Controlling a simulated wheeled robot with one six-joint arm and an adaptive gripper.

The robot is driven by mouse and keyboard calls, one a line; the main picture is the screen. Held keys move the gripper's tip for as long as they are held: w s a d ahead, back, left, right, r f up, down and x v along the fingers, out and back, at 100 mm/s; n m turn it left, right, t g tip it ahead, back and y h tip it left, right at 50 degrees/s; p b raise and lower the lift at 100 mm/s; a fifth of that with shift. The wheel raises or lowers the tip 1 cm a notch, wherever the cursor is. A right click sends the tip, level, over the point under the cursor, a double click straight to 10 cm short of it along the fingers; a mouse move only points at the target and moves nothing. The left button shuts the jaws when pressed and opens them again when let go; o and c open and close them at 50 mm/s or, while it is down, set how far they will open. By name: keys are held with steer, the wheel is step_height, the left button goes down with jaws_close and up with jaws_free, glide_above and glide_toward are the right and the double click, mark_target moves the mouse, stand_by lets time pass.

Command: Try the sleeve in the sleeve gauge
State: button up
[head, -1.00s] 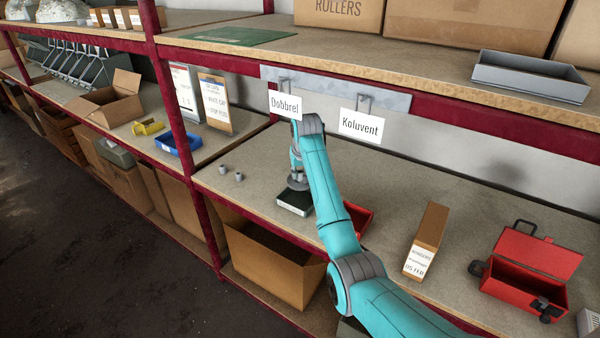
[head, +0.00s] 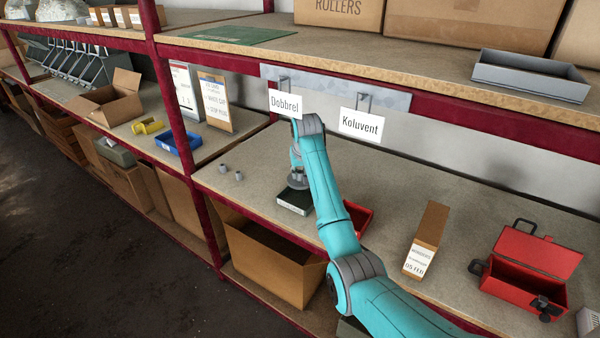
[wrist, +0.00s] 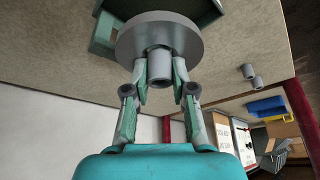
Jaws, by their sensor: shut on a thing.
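My gripper (head: 297,172) points down over the bench. In the wrist view my gripper (wrist: 160,78) has its fingers closed on the sides of a plain grey sleeve (wrist: 160,62). The far end of the sleeve meets a wide round grey disc (wrist: 160,36). The disc sits at a dark green block (wrist: 103,30), which I take to be the sleeve gauge; the block (head: 294,201) also shows on the bench in the head view. Whether the sleeve is seated in an opening there is hidden.
Two loose grey sleeves (head: 238,176) stand left of the gauge. A red bin (head: 358,218) is partly behind my arm. A brown box file (head: 427,240) and an open red toolbox (head: 530,270) stand to the right. Signs hang from a rail (head: 400,101) above.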

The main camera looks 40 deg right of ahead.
steer(key=o, duration=0.9)
steer(key=shift+v, duration=3.75)
steer(key=shift+f, duration=0.1)
